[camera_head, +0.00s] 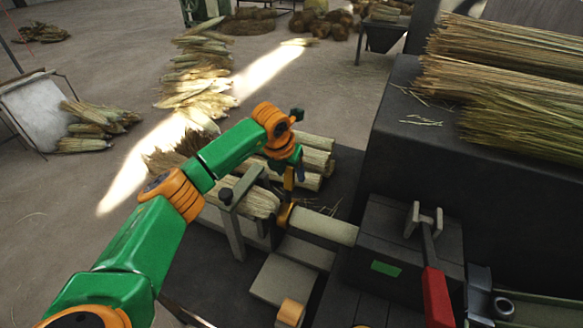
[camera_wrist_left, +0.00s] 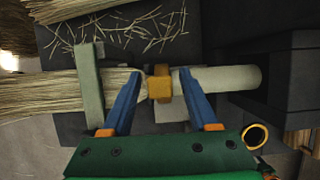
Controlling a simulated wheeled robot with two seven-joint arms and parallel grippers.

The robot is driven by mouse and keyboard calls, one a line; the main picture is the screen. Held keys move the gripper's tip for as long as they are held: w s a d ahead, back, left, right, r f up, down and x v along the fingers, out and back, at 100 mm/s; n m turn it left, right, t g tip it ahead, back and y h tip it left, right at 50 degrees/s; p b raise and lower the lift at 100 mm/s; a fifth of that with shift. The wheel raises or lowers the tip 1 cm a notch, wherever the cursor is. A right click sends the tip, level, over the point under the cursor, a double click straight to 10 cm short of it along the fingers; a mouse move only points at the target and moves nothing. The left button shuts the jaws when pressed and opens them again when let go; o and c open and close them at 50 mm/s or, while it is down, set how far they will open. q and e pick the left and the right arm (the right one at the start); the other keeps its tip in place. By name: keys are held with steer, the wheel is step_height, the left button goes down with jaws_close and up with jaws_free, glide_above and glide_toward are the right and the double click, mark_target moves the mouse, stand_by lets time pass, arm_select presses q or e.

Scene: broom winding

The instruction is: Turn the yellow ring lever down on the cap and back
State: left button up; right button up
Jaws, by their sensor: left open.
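The yellow ring lever (camera_wrist_left: 160,88) sits around the pale grey cylinder (camera_wrist_left: 228,79), where a straw bundle (camera_wrist_left: 40,95) meets it. In the head view the ring (camera_head: 285,214) is below my left gripper (camera_head: 294,172), with a yellow piece rising from it toward the fingers. My left gripper (camera_wrist_left: 159,72) is open in the left wrist view, one blue finger on each side of the ring with gaps between. I cannot tell whether a finger touches it. Which part is the cap is unclear. My right gripper is out of view.
A grey upright bracket (camera_wrist_left: 92,85) stands left of the fingers. A dark machine block (camera_head: 385,250) with a red-handled lever (camera_head: 437,295) stands to the right. Straw piles (camera_head: 500,85) lie on the dark bench at upper right. Cut bundles (camera_head: 315,155) lie behind the gripper.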

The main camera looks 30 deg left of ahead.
arm_select(q)
steer(key=shift+w+x, duration=0.2)
steer(key=shift+x, duration=0.75)
steer(key=shift+s+r, duration=0.1)
steer(key=shift+r, duration=0.05)
steer(key=c, duration=0.4)
jaws_close()
steer(key=shift+r, duration=0.1)
